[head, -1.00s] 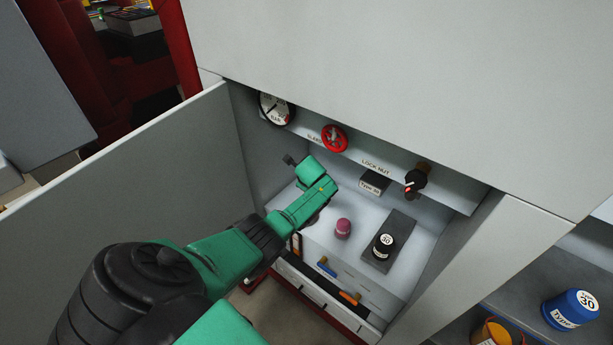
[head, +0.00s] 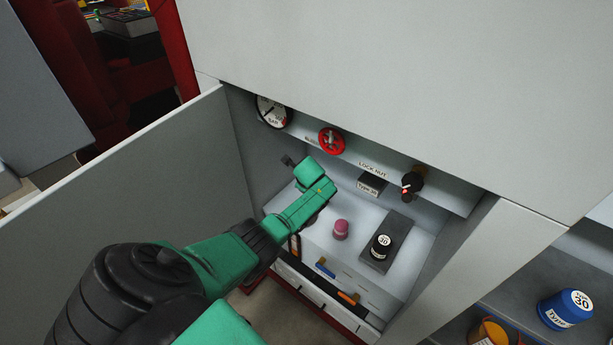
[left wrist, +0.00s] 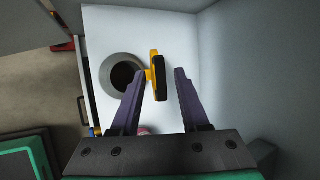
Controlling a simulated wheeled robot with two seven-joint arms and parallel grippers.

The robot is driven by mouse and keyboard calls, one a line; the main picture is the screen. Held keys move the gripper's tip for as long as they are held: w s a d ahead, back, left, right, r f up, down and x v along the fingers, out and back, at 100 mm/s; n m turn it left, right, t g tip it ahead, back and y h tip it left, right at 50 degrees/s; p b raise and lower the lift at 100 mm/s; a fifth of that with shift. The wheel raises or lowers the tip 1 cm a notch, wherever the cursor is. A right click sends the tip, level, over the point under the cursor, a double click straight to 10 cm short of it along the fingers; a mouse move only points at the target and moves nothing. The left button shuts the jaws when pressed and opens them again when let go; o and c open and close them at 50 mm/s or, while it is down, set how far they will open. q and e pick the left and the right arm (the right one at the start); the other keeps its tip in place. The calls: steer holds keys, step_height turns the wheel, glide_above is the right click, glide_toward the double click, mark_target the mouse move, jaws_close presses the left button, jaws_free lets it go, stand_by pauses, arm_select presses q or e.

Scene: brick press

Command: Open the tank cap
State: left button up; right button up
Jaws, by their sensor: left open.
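In the left wrist view a grey ring with a dark round opening (left wrist: 123,76) sits on a white top. Beside it stands a yellow-and-black handle-like part (left wrist: 161,76), seen nearly edge-on. I cannot tell whether it is the tank cap or its handle. My left gripper (left wrist: 160,73) is open, its two dark fingers apart on either side of the lower part of this handle. In the head view my green left arm reaches into the cabinet and hides the fingers and the opening. My right gripper is not in view.
The cabinet holds a red valve wheel (head: 331,141), a gauge (head: 271,112), a black knob (head: 412,183), a pink knob (head: 341,230) and a black container (head: 381,247). The open door (head: 130,185) stands left, near my arm. Blue container (head: 566,309) sits at lower right.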

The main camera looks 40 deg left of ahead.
arm_select(q)
steer(key=p+v, duration=0.4)
steer(key=v, duration=0.9)
steer(key=shift+r, duration=0.25)
